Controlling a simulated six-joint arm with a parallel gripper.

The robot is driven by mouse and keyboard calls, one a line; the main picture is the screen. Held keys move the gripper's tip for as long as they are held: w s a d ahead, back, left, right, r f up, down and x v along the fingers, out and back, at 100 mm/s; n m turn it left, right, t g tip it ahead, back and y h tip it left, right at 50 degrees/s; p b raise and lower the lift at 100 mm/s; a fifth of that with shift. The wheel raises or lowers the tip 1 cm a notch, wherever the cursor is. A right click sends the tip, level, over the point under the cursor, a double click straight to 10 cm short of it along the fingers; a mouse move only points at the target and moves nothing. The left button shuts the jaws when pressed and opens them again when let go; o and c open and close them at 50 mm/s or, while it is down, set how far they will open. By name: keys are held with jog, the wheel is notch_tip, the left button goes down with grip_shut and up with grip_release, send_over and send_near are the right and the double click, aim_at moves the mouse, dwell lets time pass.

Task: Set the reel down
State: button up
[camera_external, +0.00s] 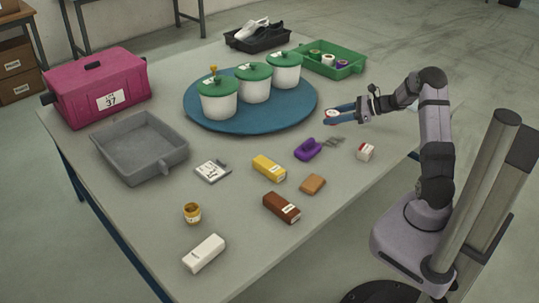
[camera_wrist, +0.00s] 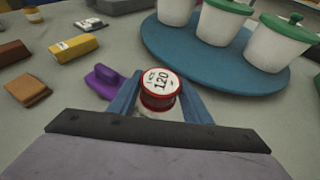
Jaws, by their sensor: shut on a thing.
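The reel (camera_wrist: 160,88) is a small round piece with red rims and a white top label reading "120". In the wrist view it sits between the two blue fingers of my gripper (camera_wrist: 159,80), which are shut on it. In the external view my gripper (camera_external: 331,115) is at the right of the table, with the reel (camera_external: 332,113) at its fingertips, just right of the round blue platform. The reel appears held above the table; its exact height is hard to tell.
The blue platform (camera_external: 193,112) bears white pots with green lids. A green tray (camera_external: 352,71) with several small reels stands behind my gripper. Some bare table (camera_external: 385,130) lies beneath my arm.

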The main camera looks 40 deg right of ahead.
aim_at(330, 139)
jog(key=shift+f+b, duration=0.75)
jog(key=shift+f, duration=3.15)
jog(key=shift+f, duration=0.15)
jog(key=o, duration=1.1)
jog(key=shift+c, duration=0.2)
jog(key=shift+r, duration=0.2)
jog(key=p+v, duration=0.1)
jog(key=v, duration=1.1)
jog(key=shift+f+p, duration=0.1)
jog(key=shift+p, duration=0.25)
